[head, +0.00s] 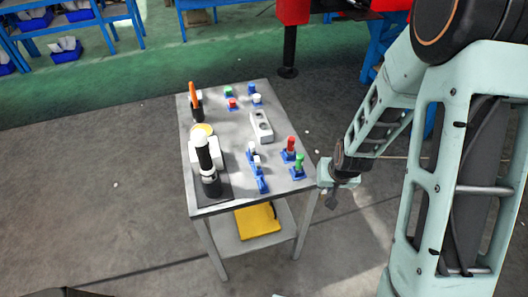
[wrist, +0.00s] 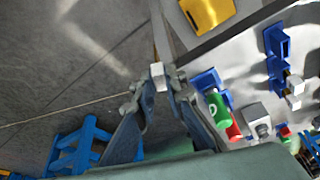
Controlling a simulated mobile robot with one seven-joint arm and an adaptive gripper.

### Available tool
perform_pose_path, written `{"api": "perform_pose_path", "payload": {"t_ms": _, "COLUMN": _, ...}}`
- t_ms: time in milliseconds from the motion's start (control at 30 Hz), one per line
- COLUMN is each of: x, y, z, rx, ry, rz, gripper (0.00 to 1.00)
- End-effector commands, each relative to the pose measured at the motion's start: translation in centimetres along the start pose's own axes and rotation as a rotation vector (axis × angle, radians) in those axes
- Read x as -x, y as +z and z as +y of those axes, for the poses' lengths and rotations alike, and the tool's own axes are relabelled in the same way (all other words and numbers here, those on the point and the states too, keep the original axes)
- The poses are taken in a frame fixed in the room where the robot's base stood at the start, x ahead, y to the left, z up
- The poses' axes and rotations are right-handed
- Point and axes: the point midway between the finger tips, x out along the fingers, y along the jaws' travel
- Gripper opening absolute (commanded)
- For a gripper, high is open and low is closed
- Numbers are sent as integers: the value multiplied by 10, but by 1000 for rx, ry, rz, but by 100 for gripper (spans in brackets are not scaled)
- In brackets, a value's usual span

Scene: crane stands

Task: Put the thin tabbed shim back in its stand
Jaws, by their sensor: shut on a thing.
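My gripper (head: 331,198) hangs just off the right edge of the table, near its front right corner. In the wrist view my gripper (wrist: 158,84) is shut on a small pale block with a thin strip running up from it, which appears to be the tabbed shim (wrist: 158,76). The shim is too small to make out in the head view. A blue stand (head: 262,185) is at the table's front edge; it also shows in the wrist view (wrist: 275,44). Which stand belongs to the shim I cannot tell.
Blue holders with a red piece (head: 290,146) and a green piece (head: 299,161) are on the table (head: 235,132) nearest my gripper. A black-and-white device (head: 207,165) stands at left.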

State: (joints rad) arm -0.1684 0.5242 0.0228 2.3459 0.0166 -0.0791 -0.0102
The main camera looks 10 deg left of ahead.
Motion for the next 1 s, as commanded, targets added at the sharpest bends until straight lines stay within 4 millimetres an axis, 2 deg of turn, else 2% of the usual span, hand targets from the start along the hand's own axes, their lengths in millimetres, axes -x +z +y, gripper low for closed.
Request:
{"api": "perform_pose_path", "payload": {"t_ms": 33, "x": 2, "y": -16, "z": -28, "rx": 56, "ry": -22, "rz": 10, "gripper": 0}}
{"api": "perform_pose_path", "payload": {"t_ms": 200, "x": 29, "y": -45, "z": -105, "rx": 197, "ry": -71, "rz": 6, "gripper": 0}}
{"api": "perform_pose_path", "payload": {"t_ms": 300, "x": 46, "y": -53, "z": -142, "rx": 263, "ry": -90, "rz": 4, "gripper": 0}}
{"api": "perform_pose_path", "payload": {"t_ms": 400, "x": 61, "y": -57, "z": -168, "rx": 309, "ry": -102, "rz": 2, "gripper": 0}}
{"api": "perform_pose_path", "payload": {"t_ms": 500, "x": 71, "y": -58, "z": -183, "rx": 336, "ry": -108, "rz": 0, "gripper": 0}}
{"api": "perform_pose_path", "payload": {"t_ms": 600, "x": 76, "y": -58, "z": -189, "rx": 347, "ry": -110, "rz": -1, "gripper": 0}}
{"api": "perform_pose_path", "payload": {"t_ms": 1000, "x": 76, "y": -58, "z": -189, "rx": 348, "ry": -111, "rz": -2, "gripper": 0}}
